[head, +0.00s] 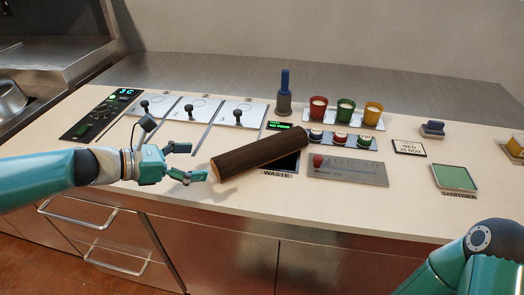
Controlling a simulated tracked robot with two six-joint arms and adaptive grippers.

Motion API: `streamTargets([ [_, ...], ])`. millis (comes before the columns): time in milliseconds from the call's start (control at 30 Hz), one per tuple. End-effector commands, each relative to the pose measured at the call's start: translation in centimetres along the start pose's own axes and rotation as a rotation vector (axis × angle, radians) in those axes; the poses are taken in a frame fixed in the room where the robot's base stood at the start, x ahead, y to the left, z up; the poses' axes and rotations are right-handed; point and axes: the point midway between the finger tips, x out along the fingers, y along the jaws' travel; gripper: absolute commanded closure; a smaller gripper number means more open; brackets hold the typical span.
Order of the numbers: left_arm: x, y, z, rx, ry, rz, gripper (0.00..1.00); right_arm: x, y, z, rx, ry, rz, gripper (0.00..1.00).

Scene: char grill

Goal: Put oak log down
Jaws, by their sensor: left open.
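The oak log (259,155) is a dark brown cylinder with a paler end. It lies slanted on the counter (200,193), its right part over or against the dark waste opening (284,164); whether it rests on the edge there I cannot tell. My left gripper (192,162) is open and empty just left of the log's pale end, its fingers pointing right. A small gap shows between the fingertips and the log. My right arm shows at the bottom right, but its gripper is out of view.
Behind the log stand a blue-handled tool (285,93) and red, green and yellow cups (346,109). White panels with black levers (189,111) lie left. A grey plate with a red knob (348,172) and a green sanitiser pad (454,178) lie right. The counter's front strip is clear.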

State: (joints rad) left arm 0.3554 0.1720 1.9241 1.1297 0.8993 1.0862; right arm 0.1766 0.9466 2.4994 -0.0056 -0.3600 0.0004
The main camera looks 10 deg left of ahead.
Motion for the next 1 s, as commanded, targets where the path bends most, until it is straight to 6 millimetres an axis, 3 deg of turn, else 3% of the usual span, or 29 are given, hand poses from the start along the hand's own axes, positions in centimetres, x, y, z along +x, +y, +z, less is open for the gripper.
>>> streamTargets([
  [100,2.9,-0.2,-0.1,0.001,0.001,-0.007,0.06,0.1,0.1,0.0,0.000,0.000,0.000,0.11],
  [233,5.1,-0.1,-0.1,0.000,0.001,-0.006,0.06,0.2,0.1,0.0,0.000,0.001,0.000,0.11],
  [567,7.5,-0.2,0.1,0.000,0.001,-0.004,0.06,0.2,0.1,0.0,0.000,0.001,0.000,0.11],
  [833,11.3,-0.5,0.2,0.002,0.002,-0.006,0.06,0.2,0.1,0.0,0.000,0.001,0.000,0.11],
  [1000,11.9,-0.4,0.2,0.002,0.001,-0.003,0.06,0.2,0.1,0.0,0.000,0.001,0.000,0.11],
])
